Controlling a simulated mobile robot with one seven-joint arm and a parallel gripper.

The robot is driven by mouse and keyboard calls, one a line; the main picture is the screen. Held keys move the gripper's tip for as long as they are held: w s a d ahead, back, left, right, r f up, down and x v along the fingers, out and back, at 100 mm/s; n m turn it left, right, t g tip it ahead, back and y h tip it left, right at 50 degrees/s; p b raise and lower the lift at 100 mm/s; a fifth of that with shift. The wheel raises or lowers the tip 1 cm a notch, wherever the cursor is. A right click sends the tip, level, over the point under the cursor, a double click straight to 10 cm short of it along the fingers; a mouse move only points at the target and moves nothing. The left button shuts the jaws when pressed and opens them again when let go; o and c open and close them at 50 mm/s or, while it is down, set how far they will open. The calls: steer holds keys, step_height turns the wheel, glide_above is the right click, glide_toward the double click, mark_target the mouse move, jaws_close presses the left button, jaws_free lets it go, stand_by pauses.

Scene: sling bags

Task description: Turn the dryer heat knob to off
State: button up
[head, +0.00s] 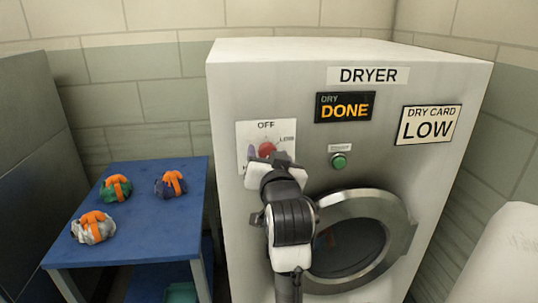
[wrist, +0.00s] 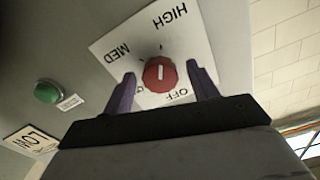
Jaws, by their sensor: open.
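The red heat knob (head: 267,149) sits on a white dial plate (head: 245,134) on the upper left of the dryer front (head: 235,215). OFF is at the plate's top and LOW at its right. In the wrist view the knob (wrist: 160,74) has a short white mark lying roughly along the OFF–HIGH line; which end is the pointer is unclear. My gripper (wrist: 160,84) is open, its purple fingers on either side of the knob with gaps showing. My gripper (head: 265,158) hides the plate's lower part in the head view.
The display (head: 345,107) reads DRY DONE; the card (head: 428,124) reads LOW. A green button (head: 339,160) is right of the dial, above the closed round door (head: 400,220). Left, three orange-strapped bags (head: 116,188) (head: 171,184) (head: 93,227) lie on a blue table (head: 140,240).

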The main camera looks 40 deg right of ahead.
steer(key=c, duration=1)
